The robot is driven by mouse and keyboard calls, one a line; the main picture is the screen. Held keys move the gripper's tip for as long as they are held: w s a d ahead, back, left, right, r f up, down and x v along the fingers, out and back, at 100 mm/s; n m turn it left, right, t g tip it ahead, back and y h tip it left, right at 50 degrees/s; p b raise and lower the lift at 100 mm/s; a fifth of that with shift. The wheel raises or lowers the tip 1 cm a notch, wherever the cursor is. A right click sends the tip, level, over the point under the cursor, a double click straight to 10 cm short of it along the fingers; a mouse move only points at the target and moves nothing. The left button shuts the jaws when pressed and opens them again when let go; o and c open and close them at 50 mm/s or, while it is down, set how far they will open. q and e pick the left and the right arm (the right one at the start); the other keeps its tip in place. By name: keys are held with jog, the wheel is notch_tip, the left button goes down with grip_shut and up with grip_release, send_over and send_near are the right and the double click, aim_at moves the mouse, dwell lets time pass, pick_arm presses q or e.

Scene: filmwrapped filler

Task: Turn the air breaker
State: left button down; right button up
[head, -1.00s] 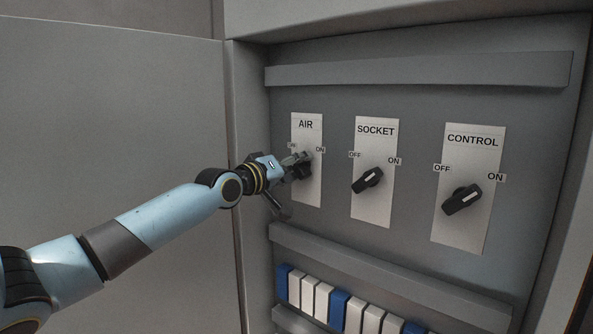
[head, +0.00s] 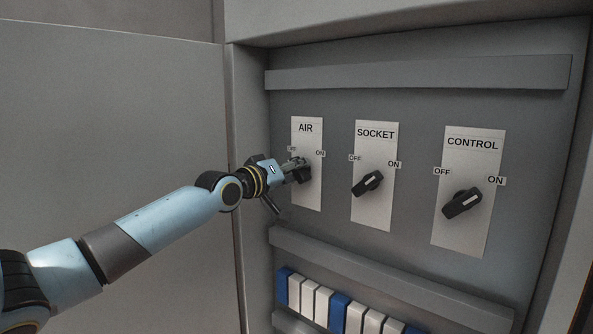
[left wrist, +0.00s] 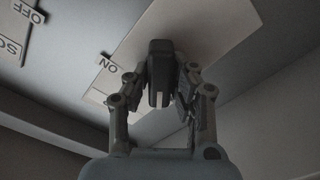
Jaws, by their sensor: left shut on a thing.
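The AIR breaker is a white plate (head: 307,195) at the left of the panel, with OFF and ON labels and a dark knob. In the head view the knob is mostly hidden by my left gripper (head: 299,171). In the left wrist view the black knob (left wrist: 161,60) stands out from the plate (left wrist: 215,35), between the two fingers of my left gripper (left wrist: 160,95). The gripper is shut on the knob. The ON label (left wrist: 107,65) shows beside it. My right gripper is in neither view.
The SOCKET knob (head: 367,184) and the CONTROL knob (head: 462,203) sit to the right on their own plates. A grey ledge (head: 380,271) and a row of blue and white switches (head: 322,303) lie below. The cabinet's open door (head: 110,130) is at the left.

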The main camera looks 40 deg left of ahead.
pick_arm(q)
jog(key=m+b, duration=0.1)
jog(key=m, duration=0.4)
jog(key=shift+d+f, duration=0.1)
jog(key=m+b, duration=0.1)
jog(key=m, duration=0.1)
jog(key=shift+m, duration=0.4)
jog(key=shift+d+m+b, duration=0.1)
jog(key=shift+m+b, duration=0.25)
jog(key=shift+m, duration=0.05)
jog(key=m+b, duration=0.1)
jog(key=m, duration=0.3)
jog(key=shift+d+f+m+b, duration=0.1)
jog(key=shift+m+b, duration=0.2)
jog(key=shift+b, duration=0.05)
jog(key=shift+m+b, duration=0.45)
jog(key=shift+m, duration=1.35)
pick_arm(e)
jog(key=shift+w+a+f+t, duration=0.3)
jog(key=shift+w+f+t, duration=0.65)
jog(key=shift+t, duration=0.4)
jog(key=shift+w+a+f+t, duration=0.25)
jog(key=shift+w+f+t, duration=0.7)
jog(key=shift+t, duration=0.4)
pick_arm(q)
jog(key=shift+b, duration=0.3)
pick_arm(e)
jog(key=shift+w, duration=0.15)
